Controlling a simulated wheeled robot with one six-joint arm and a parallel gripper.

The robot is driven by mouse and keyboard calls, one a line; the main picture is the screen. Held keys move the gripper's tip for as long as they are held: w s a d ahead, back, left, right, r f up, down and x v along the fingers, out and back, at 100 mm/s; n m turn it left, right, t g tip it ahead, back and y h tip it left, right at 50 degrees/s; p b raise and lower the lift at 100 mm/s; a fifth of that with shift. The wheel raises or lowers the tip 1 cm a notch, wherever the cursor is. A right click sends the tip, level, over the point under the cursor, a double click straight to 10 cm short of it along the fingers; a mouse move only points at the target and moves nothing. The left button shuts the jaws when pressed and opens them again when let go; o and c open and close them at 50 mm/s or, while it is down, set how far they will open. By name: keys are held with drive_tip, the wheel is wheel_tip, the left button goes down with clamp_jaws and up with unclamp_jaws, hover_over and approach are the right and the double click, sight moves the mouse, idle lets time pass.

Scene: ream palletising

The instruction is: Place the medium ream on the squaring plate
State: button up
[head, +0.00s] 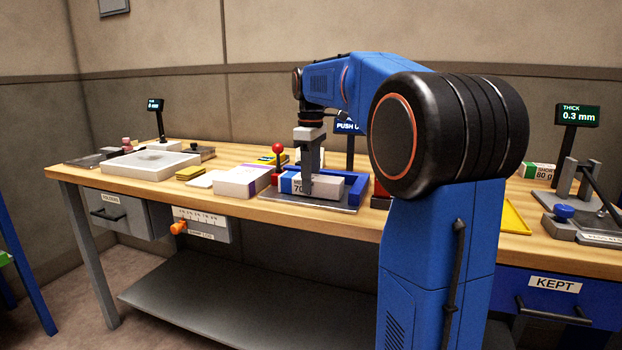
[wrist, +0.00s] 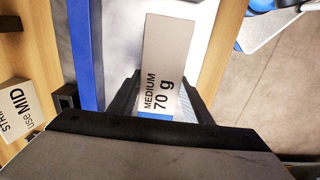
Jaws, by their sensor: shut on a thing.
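The medium ream (head: 291,184) is a white block with a blue stripe. Its "MEDIUM 70 g" label (wrist: 163,92) reads clearly in the wrist view. My gripper (head: 311,186) is shut on it, with one finger on each side, pointing down; the fingers also show in the wrist view (wrist: 160,100). The squaring plate (head: 325,207) is a grey plate with a blue fence (head: 357,187) along its edges. The ream is at the plate, inside the fence, very low. I cannot tell whether its underside touches the plate.
A red-knobbed lever (head: 278,150) stands left of the plate. A white and purple ream (head: 243,181) lies further left, near a pale tray (head: 150,165). A "Short 80 g" ream (head: 538,171) and a thickness gauge (head: 577,116) stand at right.

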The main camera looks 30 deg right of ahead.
drive_tip(key=shift+f, duration=0.1)
drive_tip(key=o, duration=1.5)
wheel_tip(320, 180, up, 12)
drive_tip(key=shift+r, duration=0.1)
drive_tip(key=s+a+f+m+t, duration=0.1)
drive_tip(key=s+a+f+m, duration=0.1)
drive_tip(key=s+a+f, duration=0.5)
drive_tip(key=s+a+f+m+t, duration=0.15)
drive_tip(key=s+a+f, duration=0.3)
drive_tip(key=s, duration=0.45)
drive_tip(key=s+a+f+m, duration=0.1)
drive_tip(key=s+f, duration=0.3)
drive_tip(key=f, duration=0.2)
drive_tip(key=s+a+f+m+t, duration=0.1)
drive_tip(key=s+a+f, duration=0.1)
drive_tip(key=s+f, duration=0.3)
drive_tip(key=s+a+f+m+t, duration=0.1)
drive_tip(key=s+f+m, duration=0.1)
drive_tip(key=s+f, duration=0.3)
wheel_tip(320, 180, down, 4)
drive_tip(key=shift+s+a+f, duration=0.1)
drive_tip(key=shift+a+f, duration=0.05)
